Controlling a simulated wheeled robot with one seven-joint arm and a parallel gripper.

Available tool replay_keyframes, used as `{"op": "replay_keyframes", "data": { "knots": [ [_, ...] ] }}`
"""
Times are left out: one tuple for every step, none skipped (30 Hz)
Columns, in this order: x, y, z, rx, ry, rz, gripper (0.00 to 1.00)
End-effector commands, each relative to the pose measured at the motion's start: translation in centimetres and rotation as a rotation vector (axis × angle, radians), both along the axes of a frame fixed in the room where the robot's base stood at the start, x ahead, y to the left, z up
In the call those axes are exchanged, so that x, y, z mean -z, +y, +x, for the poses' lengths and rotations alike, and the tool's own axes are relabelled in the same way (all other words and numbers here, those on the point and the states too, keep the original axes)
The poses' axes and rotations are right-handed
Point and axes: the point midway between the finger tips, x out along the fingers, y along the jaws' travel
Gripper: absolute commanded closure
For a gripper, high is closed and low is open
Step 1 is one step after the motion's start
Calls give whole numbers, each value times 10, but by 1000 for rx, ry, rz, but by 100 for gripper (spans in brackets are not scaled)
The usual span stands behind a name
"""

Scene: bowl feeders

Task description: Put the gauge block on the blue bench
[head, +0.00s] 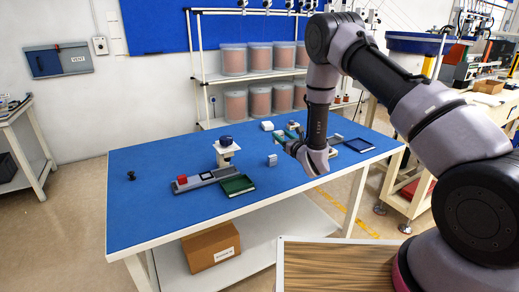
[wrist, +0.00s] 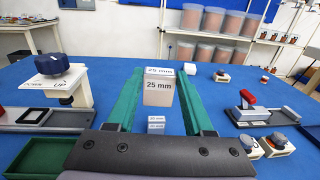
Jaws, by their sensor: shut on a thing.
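The gauge block (wrist: 158,92) is a pale grey block marked 25 mm. In the wrist view it sits between the green fingertips of my gripper (wrist: 159,88), which is shut on it. In the head view my gripper (head: 285,136) is low over the right half of the blue bench (head: 150,205), fingers pointing away to the left. I cannot tell whether the block touches the bench top. A smaller-looking 25 mm block (wrist: 156,124) shows lower between the fingers; a small grey block (head: 272,160) stands on the bench in the head view.
A grey fixture with a red block (head: 182,180), a green tray (head: 237,184) and a white stand with a dark blue knob (head: 225,142) are left of my gripper. A dark blue tray (head: 359,145) lies to the right. The bench's left part is mostly clear.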

Motion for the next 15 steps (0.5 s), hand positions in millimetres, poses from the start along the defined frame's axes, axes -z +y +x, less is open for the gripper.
{"op": "replay_keyframes", "data": {
  "knots": [
    [14,17,-9,-29,2,0,100],
    [20,25,-13,-42,2,0,100],
    [27,34,-18,-58,1,0,100],
    [32,40,-21,-68,-1,-1,100],
    [36,45,-24,-76,0,-1,100],
    [39,50,-27,-85,0,0,100],
    [41,53,-29,-90,0,0,100],
    [43,56,-31,-94,-1,-1,100],
    [45,57,-33,-98,-1,-3,100],
    [46,58,-35,-101,0,-3,100],
    [47,58,-36,-102,0,-4,100],
    [47,58,-37,-102,0,-4,100],
    [46,57,-38,-102,0,-4,100],
    [46,57,-38,-101,-1,-3,100],
    [47,56,-38,-100,-2,-3,100]
  ]
}}
